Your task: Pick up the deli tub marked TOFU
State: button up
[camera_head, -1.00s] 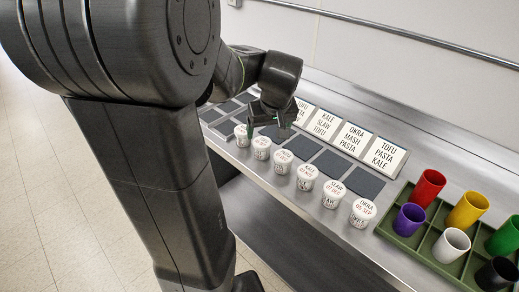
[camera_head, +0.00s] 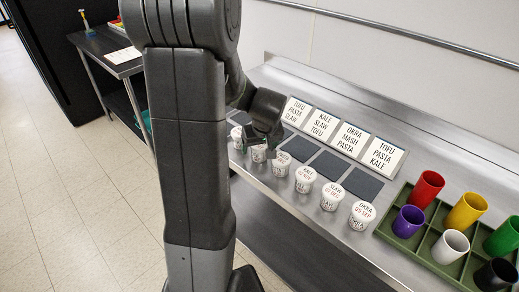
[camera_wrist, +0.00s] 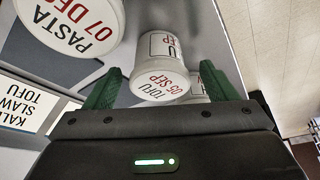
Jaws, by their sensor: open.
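In the wrist view a white tub lettered TOFU 05 SEP (camera_wrist: 160,82) shows between the two green fingers of my gripper (camera_wrist: 158,72). The fingers are apart, with a gap visible on the tub's left; I cannot tell whether the right finger touches it. In the head view my gripper (camera_head: 262,140) is low over the left part of the tub row, at a small white tub (camera_head: 258,154) whose lettering is too small to read there. A tub lettered PASTA 07 DEC (camera_wrist: 68,22) is close by on the left in the wrist view.
Several more white tubs stand along the counter's front edge, including one marked OKRA (camera_head: 361,215). Dark square pads and lettered cards, one reading TOFU PASTA KALE (camera_head: 385,156), lie behind them. A green divided tray (camera_head: 408,242) with coloured cups is at the right.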

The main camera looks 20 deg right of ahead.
jog(key=shift+f, duration=0.15)
jog(key=c, duration=1.1)
